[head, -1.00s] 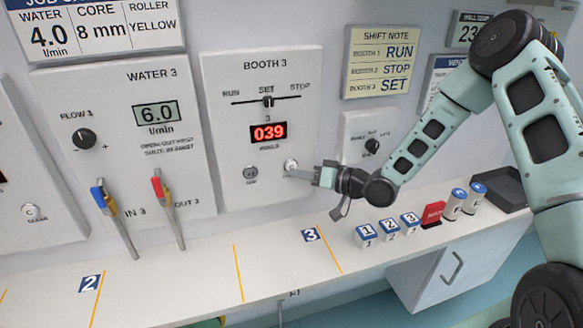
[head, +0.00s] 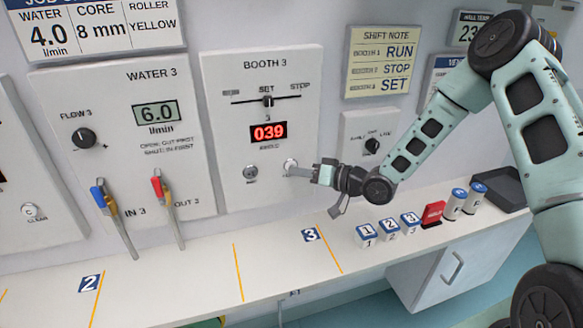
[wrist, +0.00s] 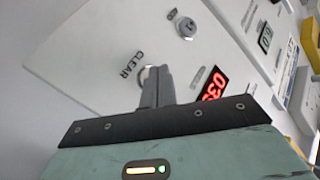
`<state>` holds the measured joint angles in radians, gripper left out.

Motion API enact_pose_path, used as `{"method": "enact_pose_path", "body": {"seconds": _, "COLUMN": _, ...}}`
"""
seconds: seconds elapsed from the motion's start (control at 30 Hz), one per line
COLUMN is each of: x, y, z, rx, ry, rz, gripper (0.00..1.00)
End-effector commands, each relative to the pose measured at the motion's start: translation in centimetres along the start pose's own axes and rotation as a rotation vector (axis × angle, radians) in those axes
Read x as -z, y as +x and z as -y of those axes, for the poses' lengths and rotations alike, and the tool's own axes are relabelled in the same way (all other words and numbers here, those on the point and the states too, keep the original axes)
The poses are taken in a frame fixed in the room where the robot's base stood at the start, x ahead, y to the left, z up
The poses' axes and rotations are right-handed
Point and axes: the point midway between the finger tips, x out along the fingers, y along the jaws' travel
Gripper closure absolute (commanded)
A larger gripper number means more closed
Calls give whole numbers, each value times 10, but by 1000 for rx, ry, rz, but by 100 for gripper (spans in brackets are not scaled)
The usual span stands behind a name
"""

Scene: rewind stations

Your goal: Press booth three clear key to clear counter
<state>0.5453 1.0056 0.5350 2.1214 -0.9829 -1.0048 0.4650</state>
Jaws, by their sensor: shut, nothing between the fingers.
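The booth 3 panel (head: 225,110) is on the wall, with a red counter display (head: 268,132) that reads 039. The clear key (head: 290,165) is a round silver button low on the panel's right side. My gripper (head: 294,171) is shut and empty, its fingertips at the clear key and partly covering it. In the wrist view, the shut fingers (wrist: 157,72) overlap the clear key (wrist: 146,72) beside the CLEAR label. I cannot tell whether the tips touch it. The display's first digits also show in the wrist view (wrist: 212,86).
A second round key (head: 251,172) sits left of the clear key. A slider (head: 267,101) stands at SET above the display. Water valves with blue (head: 98,195) and red (head: 157,187) handles are to the left. Numbered blocks (head: 389,228) and a red item (head: 433,212) stand on the counter.

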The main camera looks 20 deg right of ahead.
Motion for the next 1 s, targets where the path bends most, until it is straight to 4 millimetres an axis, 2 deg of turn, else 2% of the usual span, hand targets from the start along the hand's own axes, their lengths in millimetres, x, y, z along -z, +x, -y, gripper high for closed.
{"method": "enact_pose_path", "body": {"seconds": 1.0, "x": 4, "y": 6, "z": -4, "rx": 1, "ry": 0, "rz": 0, "gripper": 100}}
